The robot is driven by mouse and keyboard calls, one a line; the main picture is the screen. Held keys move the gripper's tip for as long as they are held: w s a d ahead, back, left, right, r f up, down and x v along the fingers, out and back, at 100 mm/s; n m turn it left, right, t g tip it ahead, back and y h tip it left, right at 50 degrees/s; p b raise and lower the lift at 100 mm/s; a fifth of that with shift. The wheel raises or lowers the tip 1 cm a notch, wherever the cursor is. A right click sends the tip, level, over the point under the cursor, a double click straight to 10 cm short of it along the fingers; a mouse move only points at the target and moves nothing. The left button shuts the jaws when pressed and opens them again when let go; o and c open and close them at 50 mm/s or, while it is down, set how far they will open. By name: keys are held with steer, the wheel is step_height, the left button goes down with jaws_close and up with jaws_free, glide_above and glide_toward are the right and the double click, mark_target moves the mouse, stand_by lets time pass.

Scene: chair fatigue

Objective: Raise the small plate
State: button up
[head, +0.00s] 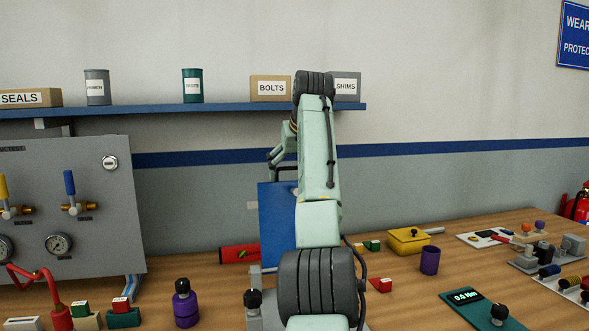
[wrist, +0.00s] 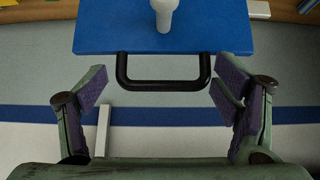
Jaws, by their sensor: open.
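A blue plate (head: 277,222) stands upright on the bench, partly hidden behind my arm in the head view. The wrist view shows the blue plate (wrist: 115,28) with a black U-shaped handle (wrist: 163,86) on its edge. A pale rounded piece (wrist: 164,14) shows against its face. My gripper (wrist: 160,92) is open, its purple-padded fingers on either side of the handle with a gap at each side. In the head view my gripper (head: 281,150) is near the plate's top edge, mostly hidden by the arm.
A grey gauge panel (head: 100,220) stands at the left. A blue shelf (head: 230,106) with boxes and cans runs along the wall. A yellow box (head: 409,241), a purple cup (head: 429,260) and a torque display (head: 482,310) are to the right on the wooden bench (head: 400,290).

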steer(key=v, duration=1.2)
steer(key=shift+s+d+f, duration=0.1)
steer(key=shift+d, duration=0.05)
